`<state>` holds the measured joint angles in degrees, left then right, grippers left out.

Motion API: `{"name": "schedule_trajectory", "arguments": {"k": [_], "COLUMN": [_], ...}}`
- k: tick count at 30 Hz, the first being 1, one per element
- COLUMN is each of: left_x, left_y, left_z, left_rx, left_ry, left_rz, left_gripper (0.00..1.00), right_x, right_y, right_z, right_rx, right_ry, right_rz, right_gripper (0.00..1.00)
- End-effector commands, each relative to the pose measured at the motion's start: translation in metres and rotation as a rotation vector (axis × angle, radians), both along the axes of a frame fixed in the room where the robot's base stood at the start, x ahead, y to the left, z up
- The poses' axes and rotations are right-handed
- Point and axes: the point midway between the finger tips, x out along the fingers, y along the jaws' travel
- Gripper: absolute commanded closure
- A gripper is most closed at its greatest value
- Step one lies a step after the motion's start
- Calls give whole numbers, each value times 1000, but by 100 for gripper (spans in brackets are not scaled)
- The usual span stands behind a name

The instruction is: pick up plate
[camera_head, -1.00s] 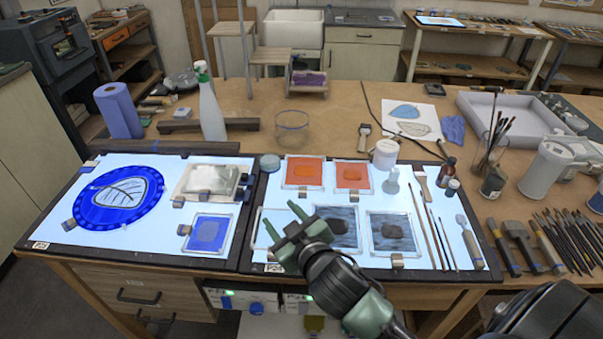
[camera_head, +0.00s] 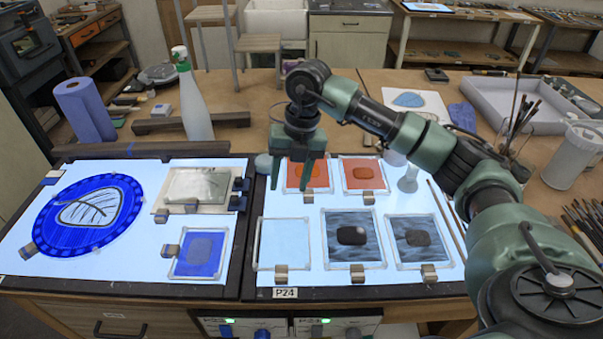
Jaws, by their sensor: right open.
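Several square glass plates lie on the right lit panel (camera_head: 300,222): two orange ones at the back, a left orange plate (camera_head: 319,186) and a right orange plate (camera_head: 361,173), and a clear pale plate (camera_head: 284,243), a dark grey plate (camera_head: 352,256) and a second grey plate (camera_head: 435,253) in front. On the left lit panel lie a round blue plate (camera_head: 70,236) with a leaf drawing and a small blue plate (camera_head: 201,269). My right gripper (camera_head: 291,182) points down with fingers apart and empty, over the left orange plate and partly hiding it. I cannot tell whether it touches.
A white spray bottle (camera_head: 194,105) and a blue paper roll (camera_head: 85,110) stand at the back left. A small flask (camera_head: 408,180) stands right of the orange plates.

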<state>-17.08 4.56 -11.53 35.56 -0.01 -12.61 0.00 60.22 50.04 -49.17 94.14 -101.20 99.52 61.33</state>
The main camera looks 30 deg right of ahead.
Motion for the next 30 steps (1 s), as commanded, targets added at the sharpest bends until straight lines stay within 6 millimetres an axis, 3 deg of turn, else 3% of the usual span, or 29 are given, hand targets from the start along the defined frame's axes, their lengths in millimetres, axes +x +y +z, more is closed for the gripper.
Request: {"name": "schedule_trajectory", "arguments": {"k": [1, 3, 6, 14, 22, 30], "left_x": [0, 0, 0, -3, -3, -3], "left_y": [0, -1, -1, 0, 0, 0], "left_z": [-3, -4, -2, 11, 29, 29], "left_rx": [-1, -1, -1, 0, 0, 1], "left_ry": [0, -1, 0, 3, 4, 4], "left_rz": [0, 1, 1, 1, 2, 2], "left_gripper": [67, 67, 67, 67, 67, 67], "right_x": [0, -3, -6, -7, -6, -6], "right_y": [-24, -44, -58, -56, -51, -51], "right_z": [4, 9, 9, -18, -56, -65], "right_rx": [-69, -134, -176, -180, -177, -176], "right_ry": [17, 38, 55, 60, 58, 55], "right_rz": [-43, -84, -112, -113, -111, -109], "right_gripper": [51, 51, 51, 51, 51, 51]}}
